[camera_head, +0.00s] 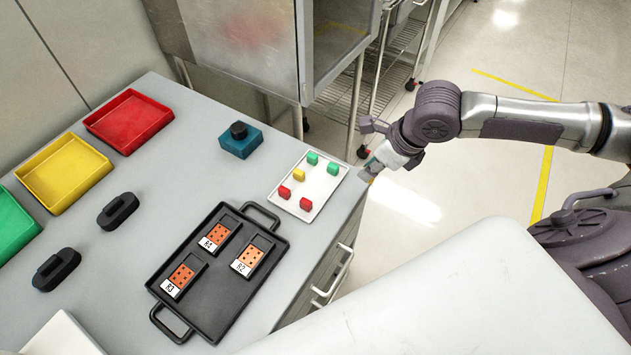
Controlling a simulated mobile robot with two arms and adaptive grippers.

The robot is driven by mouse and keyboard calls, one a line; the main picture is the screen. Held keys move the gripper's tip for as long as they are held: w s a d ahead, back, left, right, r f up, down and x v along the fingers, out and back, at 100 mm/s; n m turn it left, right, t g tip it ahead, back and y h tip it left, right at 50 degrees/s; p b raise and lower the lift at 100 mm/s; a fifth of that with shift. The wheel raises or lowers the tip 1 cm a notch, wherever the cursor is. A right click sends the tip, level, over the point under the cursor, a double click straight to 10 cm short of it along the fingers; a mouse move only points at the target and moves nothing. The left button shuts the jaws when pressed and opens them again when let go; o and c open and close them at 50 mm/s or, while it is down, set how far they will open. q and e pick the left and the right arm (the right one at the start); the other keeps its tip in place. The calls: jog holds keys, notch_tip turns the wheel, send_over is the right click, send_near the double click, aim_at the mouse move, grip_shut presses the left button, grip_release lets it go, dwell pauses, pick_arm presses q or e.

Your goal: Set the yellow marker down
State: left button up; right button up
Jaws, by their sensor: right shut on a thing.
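My right gripper (374,166) is just beyond the right edge of the white tray, above or beside the table's edge. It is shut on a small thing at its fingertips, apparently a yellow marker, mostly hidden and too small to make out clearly. On the white tray (317,194) stand a yellow marker (299,175), two green markers (312,158) (333,168) and two red markers (284,192) (305,204). My left gripper is out of view.
A black tray (225,305) holds orange boards labelled R4, R2 and R3. A blue block with a black knob (239,140), two black holders (118,211) (56,269), and red (129,121), yellow (63,173) and green (14,226) bins share the table. A metal cabinet (245,45) stands behind.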

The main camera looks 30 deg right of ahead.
jog(key=w+a+f, duration=0.4)
jog(key=w, duration=0.1)
jog(key=w+a+f+p, duration=0.1)
jog(key=w+a+f, duration=0.1)
jog(key=w, duration=0.1)
jog(key=shift+w+a+f, duration=0.1)
jog(key=shift+a, duration=0.2)
notch_tip(320, 180, down, 4)
jog(key=shift+f+p, duration=0.1)
jog(key=shift+p, duration=0.35)
jog(key=o, duration=0.7)
jog(key=shift+o, duration=0.2)
jog(key=v, duration=1.2)
